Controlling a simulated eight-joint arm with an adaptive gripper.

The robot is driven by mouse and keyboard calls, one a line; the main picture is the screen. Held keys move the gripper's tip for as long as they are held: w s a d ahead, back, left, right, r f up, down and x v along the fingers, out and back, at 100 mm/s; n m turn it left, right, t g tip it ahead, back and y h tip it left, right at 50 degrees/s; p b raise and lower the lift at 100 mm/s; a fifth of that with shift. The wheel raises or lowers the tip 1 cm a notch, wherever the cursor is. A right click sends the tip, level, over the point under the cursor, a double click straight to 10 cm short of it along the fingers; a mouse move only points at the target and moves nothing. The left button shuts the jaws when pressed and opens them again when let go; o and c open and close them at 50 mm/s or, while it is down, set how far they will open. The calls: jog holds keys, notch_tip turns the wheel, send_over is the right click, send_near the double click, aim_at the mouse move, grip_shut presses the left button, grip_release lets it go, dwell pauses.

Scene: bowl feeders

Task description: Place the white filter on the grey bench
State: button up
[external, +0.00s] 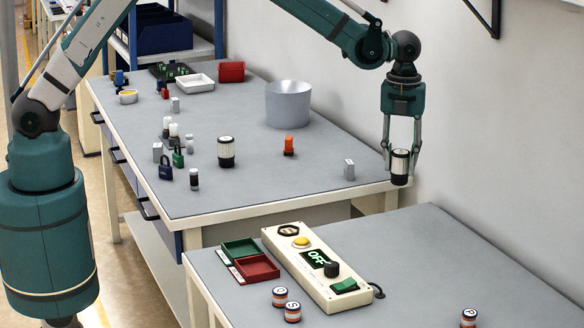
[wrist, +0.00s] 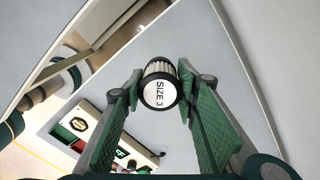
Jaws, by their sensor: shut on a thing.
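My gripper (external: 402,148) is shut on a white ribbed filter with black ends (external: 400,163). It holds the filter upright in the air, by the right corner of the far bench in the external view. In the wrist view the filter (wrist: 160,86) sits between the two green finger pads, and its white end face reads "SIZE 3". A similar white filter with black ends (external: 226,153) stands on the far grey bench (external: 255,188). The near bench (external: 440,245) also has a grey top.
The near bench carries a control box (external: 318,270) reading "OFF", green (external: 240,248) and red (external: 255,268) trays, and several striped cans. The far bench holds a grey bin (external: 288,104), padlocks, an orange part (external: 289,146) and a small grey block (external: 349,169).

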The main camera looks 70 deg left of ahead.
jog(key=d+m, duration=0.1)
jog(key=d, duration=1)
jog(key=shift+f, duration=0.4)
jog(key=shift+s, duration=0.1)
notch_tip(320, 180, down, 6)
jog(key=shift+f, duration=0.15)
jog(key=shift+f, duration=1.9)
jog(key=shift+f+b, duration=0.1)
jog(key=shift+b, duration=0.3)
jog(key=o, duration=0.8)
jog(key=shift+o, duration=0.4)
